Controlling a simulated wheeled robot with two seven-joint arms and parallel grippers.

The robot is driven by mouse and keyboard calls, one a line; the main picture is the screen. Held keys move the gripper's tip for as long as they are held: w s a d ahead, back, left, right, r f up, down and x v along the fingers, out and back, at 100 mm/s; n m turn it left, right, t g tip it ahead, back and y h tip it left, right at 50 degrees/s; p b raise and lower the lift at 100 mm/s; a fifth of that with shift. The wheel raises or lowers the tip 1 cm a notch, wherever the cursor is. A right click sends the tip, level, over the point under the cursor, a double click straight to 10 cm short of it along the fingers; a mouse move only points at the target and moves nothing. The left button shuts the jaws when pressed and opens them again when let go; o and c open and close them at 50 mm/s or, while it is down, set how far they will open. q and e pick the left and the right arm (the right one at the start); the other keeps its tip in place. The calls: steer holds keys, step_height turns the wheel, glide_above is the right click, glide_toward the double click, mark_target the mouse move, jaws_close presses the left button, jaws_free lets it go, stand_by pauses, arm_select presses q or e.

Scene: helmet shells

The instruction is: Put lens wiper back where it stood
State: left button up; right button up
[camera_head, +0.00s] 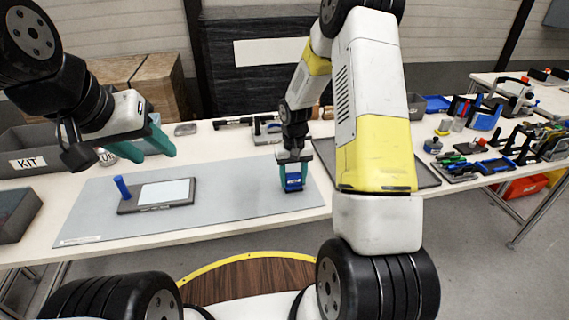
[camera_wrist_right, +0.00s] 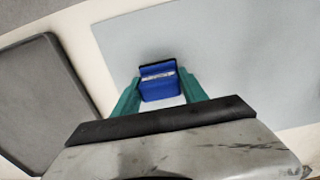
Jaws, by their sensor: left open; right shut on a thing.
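The lens wiper, a small blue block with a dark edge, (camera_head: 293,182) is between the green fingers of my right gripper (camera_head: 293,174), over the right part of the grey mat (camera_head: 230,205). It also shows in the right wrist view (camera_wrist_right: 158,84), gripped from both sides. Whether it touches the mat, I cannot tell. My left gripper (camera_head: 158,143) is open and empty, raised above the left part of the mat.
A dark plate with a pale panel (camera_head: 160,194) and a blue upright handle (camera_head: 122,188) lies on the mat's left. A grey tray (camera_wrist_right: 40,100) lies beside the mat. A KIT bin (camera_head: 30,162) stands at the left. The mat's middle is clear.

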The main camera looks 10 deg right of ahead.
steer(key=shift+f, duration=0.1)
steer(key=o, duration=1.2)
step_height(320, 180, up, 12)
step_height(320, 180, up, 7)
steer(key=t, duration=0.1)
glide_above(293, 174)
steer(key=s, duration=0.3)
steer(key=s+r+t, duration=0.1)
steer(key=s+r, duration=0.3)
steer(key=s, duration=0.3)
steer(key=s+a+r+t+y, duration=0.1)
steer(key=s+r+t, duration=0.1)
steer(key=s+r, duration=0.3)
steer(key=s+a+r+t+y, duration=0.1)
steer(key=s+r, duration=0.3)
steer(key=s, duration=0.5)
steer(key=shift+s+r+t, duration=0.15)
steer(key=shift+t, duration=0.45)
